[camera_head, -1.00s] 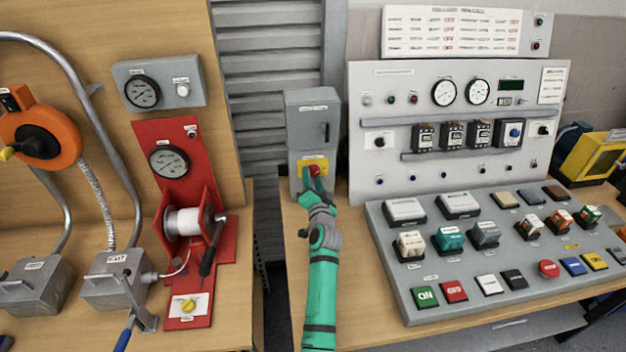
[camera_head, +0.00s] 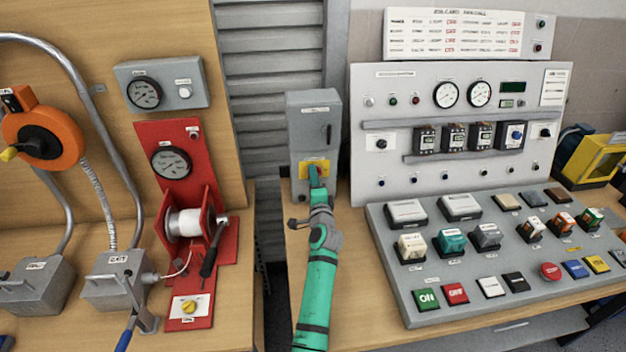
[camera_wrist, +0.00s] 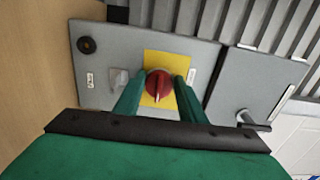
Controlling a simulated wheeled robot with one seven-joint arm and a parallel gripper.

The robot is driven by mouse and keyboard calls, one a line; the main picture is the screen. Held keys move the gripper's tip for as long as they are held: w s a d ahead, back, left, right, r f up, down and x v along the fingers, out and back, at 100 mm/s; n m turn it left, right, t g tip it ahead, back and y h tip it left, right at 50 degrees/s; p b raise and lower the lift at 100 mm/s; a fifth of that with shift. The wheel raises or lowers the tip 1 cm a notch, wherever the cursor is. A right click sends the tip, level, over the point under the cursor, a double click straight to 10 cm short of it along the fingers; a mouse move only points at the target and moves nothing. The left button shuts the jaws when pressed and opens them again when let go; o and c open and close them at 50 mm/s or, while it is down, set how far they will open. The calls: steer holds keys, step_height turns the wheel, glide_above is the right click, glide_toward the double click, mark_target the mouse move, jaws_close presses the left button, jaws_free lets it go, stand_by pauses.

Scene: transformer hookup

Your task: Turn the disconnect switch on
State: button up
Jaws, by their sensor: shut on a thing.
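The disconnect switch is a red rotary knob (camera_wrist: 158,84) on a yellow plate (camera_head: 318,166) on the lower front of a grey box (camera_head: 315,120). The wrist view shows the knob between the two green fingers of my gripper (camera_wrist: 160,90), with a pale line along its grip. My gripper (camera_head: 316,176) is shut on the knob. In the head view the fingers and hand hide the knob. A dark handle (camera_head: 328,134) sits on the upper door of the box and also shows in the wrist view (camera_wrist: 246,118).
A grey control panel (camera_head: 455,78) and a sloped button console (camera_head: 398,289) stand to the right. A red winch unit (camera_head: 172,140) stands to the left, across a gap between the benches. A louvred metal wall (camera_head: 268,70) is behind the box.

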stand_by(0.5)
steer(key=o, duration=1)
steer(key=shift+o, duration=0.2)
steer(key=s+d, duration=0.1)
steer(key=s, duration=0.9)
steer(key=shift+s+d, duration=0.3)
steer(key=shift+d, duration=0.05)
